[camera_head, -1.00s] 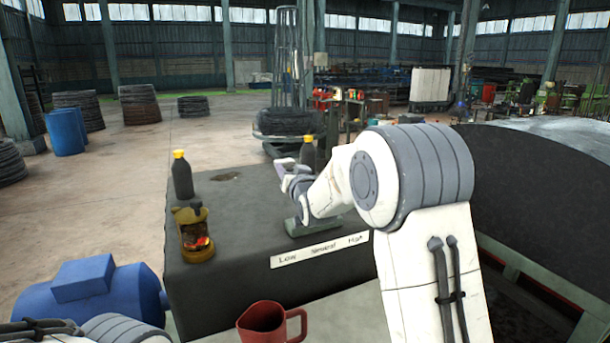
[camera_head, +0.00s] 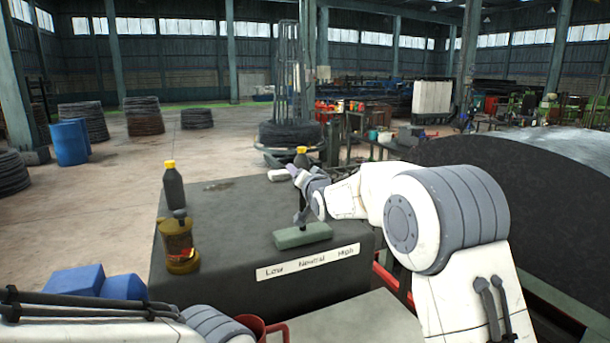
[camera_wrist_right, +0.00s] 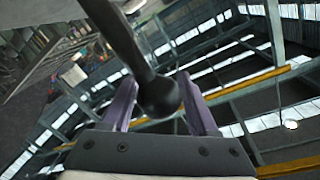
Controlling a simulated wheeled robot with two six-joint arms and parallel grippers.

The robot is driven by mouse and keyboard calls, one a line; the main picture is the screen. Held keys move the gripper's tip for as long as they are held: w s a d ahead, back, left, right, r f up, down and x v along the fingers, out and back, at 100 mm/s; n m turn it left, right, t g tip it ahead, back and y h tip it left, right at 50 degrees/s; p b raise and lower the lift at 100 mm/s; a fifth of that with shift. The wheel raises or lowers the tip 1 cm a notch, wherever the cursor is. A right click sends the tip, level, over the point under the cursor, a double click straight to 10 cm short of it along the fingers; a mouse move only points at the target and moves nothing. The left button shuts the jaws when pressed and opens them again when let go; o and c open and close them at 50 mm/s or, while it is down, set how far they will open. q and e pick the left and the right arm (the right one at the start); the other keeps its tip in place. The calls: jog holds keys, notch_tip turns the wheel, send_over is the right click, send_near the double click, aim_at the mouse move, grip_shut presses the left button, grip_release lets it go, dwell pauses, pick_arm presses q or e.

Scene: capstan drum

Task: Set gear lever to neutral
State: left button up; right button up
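The gear lever (camera_head: 301,208) is a dark rod rising from a green base block (camera_head: 302,236) on the dark console; my gripper hides its upper part. A white label (camera_head: 307,262) on the console's front edge reads Low, Neutral, High. The lever stands near the middle of the base; its exact slot I cannot tell. My right gripper (camera_head: 294,172) is above the base. In the right wrist view its purple fingers (camera_wrist_right: 157,78) are apart, with the lever's ball knob (camera_wrist_right: 158,98) between them and gaps visible on both sides. My left gripper is out of view.
A dark bottle with a yellow cap (camera_head: 173,186) and a brown-yellow lantern-like container (camera_head: 178,246) stand on the console's left side. Another yellow-capped bottle (camera_head: 301,158) is behind my right gripper. A red mug (camera_head: 262,328) is at the bottom, beside my left arm.

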jog(key=shift+o, duration=0.5)
jog(key=b+v, duration=0.5)
jog(key=v, duration=0.5)
jog(key=shift+s, duration=0.2)
